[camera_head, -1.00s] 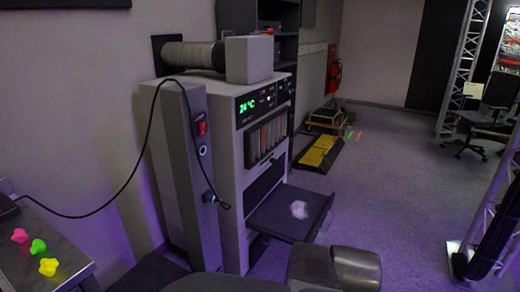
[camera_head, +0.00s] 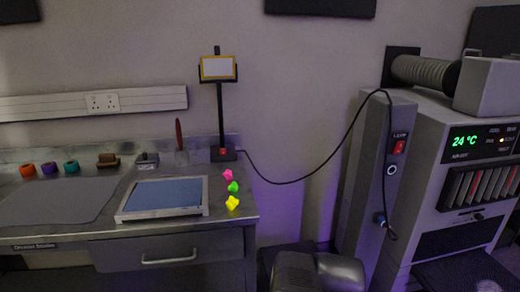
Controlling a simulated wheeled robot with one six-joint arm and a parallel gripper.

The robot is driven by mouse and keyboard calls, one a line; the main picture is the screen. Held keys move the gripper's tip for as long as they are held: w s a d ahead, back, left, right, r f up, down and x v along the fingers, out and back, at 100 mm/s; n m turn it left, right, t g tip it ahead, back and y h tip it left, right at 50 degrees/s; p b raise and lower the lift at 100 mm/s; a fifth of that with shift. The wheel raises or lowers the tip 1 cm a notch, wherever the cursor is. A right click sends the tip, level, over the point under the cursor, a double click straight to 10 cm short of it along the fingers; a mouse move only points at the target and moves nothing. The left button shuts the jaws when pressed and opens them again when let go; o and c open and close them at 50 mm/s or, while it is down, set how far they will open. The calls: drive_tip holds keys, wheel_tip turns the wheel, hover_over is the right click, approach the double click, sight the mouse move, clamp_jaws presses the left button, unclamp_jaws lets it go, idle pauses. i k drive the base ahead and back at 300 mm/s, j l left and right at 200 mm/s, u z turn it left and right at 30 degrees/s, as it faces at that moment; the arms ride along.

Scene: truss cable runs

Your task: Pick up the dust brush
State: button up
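A small brown block-like item (camera_head: 108,160), perhaps the dust brush, lies near the back of the metal workbench (camera_head: 232,212) at left. An upright tool with a dark red handle (camera_head: 179,135) stands to its right by the wall; its lower end is too small to make out, so I cannot tell which of the two is the brush. Grey rounded parts of my own arm show at the bottom edge, right of the bench. My gripper's fingers are not visible.
On the bench are a grey mat (camera_head: 58,202), a framed blue panel (camera_head: 165,194), several coloured rings (camera_head: 49,168), bright star-shaped pieces (camera_head: 232,203) and a lamp stand (camera_head: 220,120). Its cable (camera_head: 300,178) runs to the grey machine (camera_head: 455,180) at right.

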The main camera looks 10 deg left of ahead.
sight(106, 161)
drive_tip(key=u, duration=1.55)
drive_tip(key=z, duration=3.3)
drive_tip(key=u, duration=3.05)
